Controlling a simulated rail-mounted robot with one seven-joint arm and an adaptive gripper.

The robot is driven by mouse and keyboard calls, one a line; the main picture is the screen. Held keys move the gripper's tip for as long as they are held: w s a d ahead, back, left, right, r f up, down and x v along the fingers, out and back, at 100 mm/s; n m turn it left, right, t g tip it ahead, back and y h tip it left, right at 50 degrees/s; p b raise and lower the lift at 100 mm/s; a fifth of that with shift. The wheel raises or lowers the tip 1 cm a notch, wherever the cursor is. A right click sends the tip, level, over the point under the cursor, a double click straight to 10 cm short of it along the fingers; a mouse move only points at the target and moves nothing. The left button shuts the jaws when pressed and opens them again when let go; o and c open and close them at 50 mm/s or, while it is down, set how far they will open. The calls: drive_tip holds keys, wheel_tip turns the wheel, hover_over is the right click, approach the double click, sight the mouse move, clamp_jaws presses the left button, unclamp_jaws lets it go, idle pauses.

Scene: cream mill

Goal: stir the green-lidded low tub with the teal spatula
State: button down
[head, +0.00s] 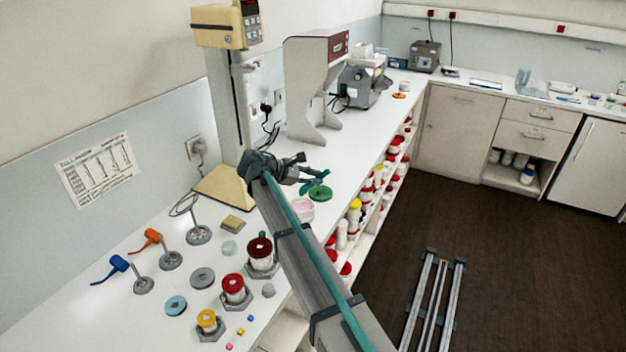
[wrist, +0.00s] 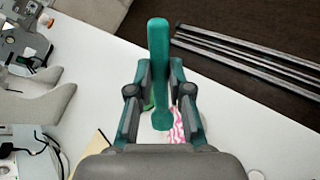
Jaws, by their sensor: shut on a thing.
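My gripper (head: 312,181) is shut on the teal spatula (wrist: 159,60), which stands out between the fingers in the wrist view. The low tub (head: 301,214) stands uncovered on the counter near the front edge, with pink and white streaked contents. It also shows in the wrist view (wrist: 183,126), partly hidden by my right finger and the spatula. The spatula's lower end appears over or beside the tub's left part; I cannot tell whether it touches the contents. The green lid (head: 320,193) lies on the counter just beyond the tub, close under my gripper.
Red-lidded jars (head: 234,290), a yellow-lidded jar (head: 207,322), a grey disc (head: 203,278) and blue (head: 118,264) and orange (head: 152,236) tools on stands occupy the near counter. A cream column machine (head: 226,185) and a white machine (head: 315,100) stand behind. Shelves of jars lie below the counter edge.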

sight(304, 189)
wheel_tip(304, 189, down, 8)
drive_tip(key=b, duration=0.3)
drive_tip(key=shift+r, duration=0.15)
idle(0.5)
drive_tip(key=shift+s+d, duration=0.1)
drive_tip(key=shift+d, duration=0.05)
idle(0.4)
